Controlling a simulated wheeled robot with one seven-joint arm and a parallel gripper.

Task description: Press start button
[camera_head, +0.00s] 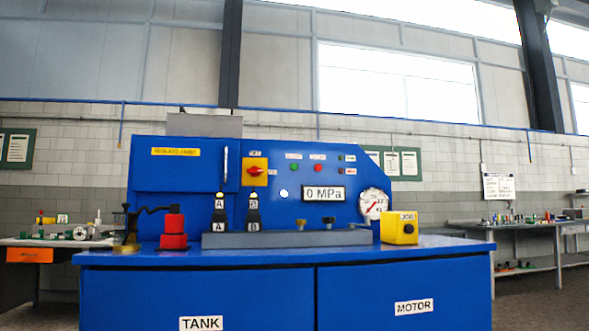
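A blue machine (245,292) stands ahead of me with an upright control panel (285,208). On the panel is a small green button (295,167) with a label above it too small to read. A similar red button (318,168) sits just to its right. A red rotary switch on a yellow plate (254,171) is to their left. A display (323,193) below them reads 0 MPa. I cannot read which button is marked start. My gripper is not in view.
On the machine's top are two black levers (253,213), a red part (173,232) and a yellow box (399,228). A round gauge (374,203) is at the panel's right. Workbenches (520,226) stand at both sides. No obstacle shows in front of the buttons.

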